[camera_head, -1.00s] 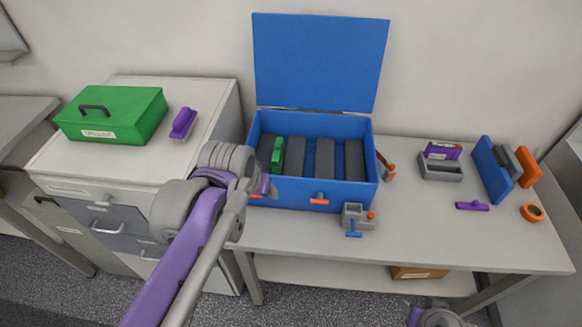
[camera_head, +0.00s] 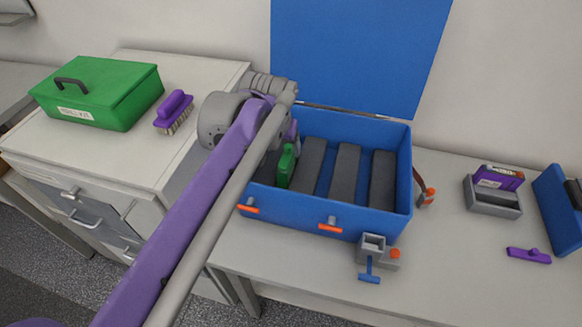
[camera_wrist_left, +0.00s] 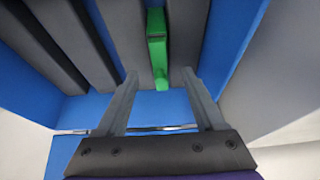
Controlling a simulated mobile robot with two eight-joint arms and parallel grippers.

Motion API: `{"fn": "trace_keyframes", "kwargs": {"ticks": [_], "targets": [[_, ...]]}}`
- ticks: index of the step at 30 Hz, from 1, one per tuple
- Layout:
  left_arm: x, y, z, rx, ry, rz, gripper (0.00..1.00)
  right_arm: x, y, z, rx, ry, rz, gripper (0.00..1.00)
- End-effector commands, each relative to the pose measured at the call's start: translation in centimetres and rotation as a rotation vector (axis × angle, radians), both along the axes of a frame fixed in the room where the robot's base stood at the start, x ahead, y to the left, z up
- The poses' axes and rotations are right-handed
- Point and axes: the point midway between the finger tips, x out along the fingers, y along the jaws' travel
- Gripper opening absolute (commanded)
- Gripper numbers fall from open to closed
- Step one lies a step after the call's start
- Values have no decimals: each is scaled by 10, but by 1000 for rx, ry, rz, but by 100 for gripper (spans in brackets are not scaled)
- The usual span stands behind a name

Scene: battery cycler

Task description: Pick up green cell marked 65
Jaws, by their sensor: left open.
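The green cell (camera_head: 286,165) stands in the left part of the open blue box (camera_head: 372,230), beside the dark grey blocks. Any number on it is too small to read. In the left wrist view the green cell (camera_wrist_left: 157,48) lies between two dark grey blocks, ahead of my left gripper (camera_wrist_left: 160,73). Its two fingers are open and empty, one on each side of the cell's line. In the head view my left arm hides most of this gripper, which is over the box's left end. My right gripper is not in view.
The blue lid (camera_head: 360,60) stands open behind the box. A green case (camera_head: 98,92) and purple brush (camera_head: 175,110) sit on the left cabinet. A grey holder (camera_head: 492,200), purple piece (camera_head: 528,255) and small grey fixture (camera_head: 372,250) are on the table, with bare table between.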

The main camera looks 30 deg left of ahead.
Motion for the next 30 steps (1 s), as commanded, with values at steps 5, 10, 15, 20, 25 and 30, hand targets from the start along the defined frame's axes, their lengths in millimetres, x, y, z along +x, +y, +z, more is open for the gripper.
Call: {"fn": "trace_keyframes", "kwargs": {"ticks": [5, 10, 15, 20, 25, 30], "targets": [[11, 2, -27, 0, 0, 0, 70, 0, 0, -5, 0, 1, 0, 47], [16, 3, -38, 0, 0, 0, 70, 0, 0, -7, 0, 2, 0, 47], [25, 5, -59, 0, 0, -1, 70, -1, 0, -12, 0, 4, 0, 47], [33, 6, -79, 0, 0, 0, 70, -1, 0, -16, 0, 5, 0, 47], [36, 7, -85, 0, -1, 0, 70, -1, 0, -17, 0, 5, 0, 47], [36, 7, -84, 0, -1, 0, 66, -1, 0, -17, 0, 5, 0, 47]]}}
